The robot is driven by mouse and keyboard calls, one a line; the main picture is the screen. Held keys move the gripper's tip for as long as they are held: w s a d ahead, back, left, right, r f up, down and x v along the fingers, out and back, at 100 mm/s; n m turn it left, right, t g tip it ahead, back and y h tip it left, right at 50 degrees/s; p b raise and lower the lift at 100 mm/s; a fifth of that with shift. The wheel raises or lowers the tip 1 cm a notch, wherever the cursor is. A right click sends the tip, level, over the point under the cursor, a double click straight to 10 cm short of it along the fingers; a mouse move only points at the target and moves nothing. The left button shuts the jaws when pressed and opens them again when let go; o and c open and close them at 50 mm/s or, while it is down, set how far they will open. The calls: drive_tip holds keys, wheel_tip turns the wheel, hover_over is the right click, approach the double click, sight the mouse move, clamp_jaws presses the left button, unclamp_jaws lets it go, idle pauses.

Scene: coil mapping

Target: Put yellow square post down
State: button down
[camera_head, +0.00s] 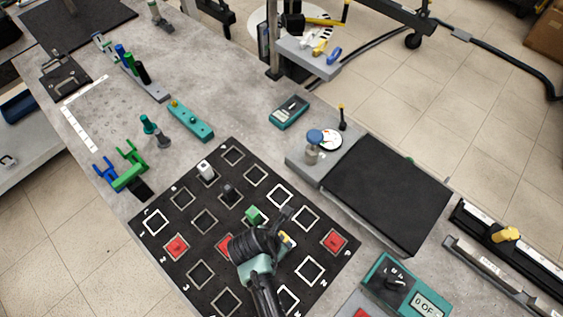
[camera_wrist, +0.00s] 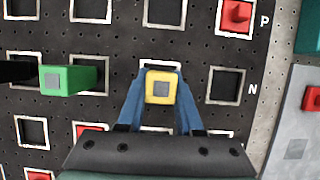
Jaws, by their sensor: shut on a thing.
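The yellow square post (camera_wrist: 161,87) with a grey square on its top sits between the two blue fingers of my gripper (camera_wrist: 160,80) in the wrist view. The fingers are shut on it. A white-outlined square of the black board (camera_wrist: 195,55) shows just behind and around the post. I cannot tell whether the post touches the board. In the head view my gripper (camera_head: 284,228) is over the right part of the board, and only a bit of yellow (camera_head: 285,238) shows beside it. My wrist hides the rest.
A green square post (camera_wrist: 67,80) stands left of my gripper, with a black one (camera_wrist: 18,72) further left. A white post (camera_head: 206,171) is at the board's back. Red pieces (camera_wrist: 236,15) occupy several squares. A teal meter (camera_head: 403,290) lies at the front right.

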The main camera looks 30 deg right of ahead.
drive_tip(key=shift+f, duration=0.1)
drive_tip(key=c, duration=0.6)
unclamp_jaws()
drive_tip(key=shift+o, duration=0.2)
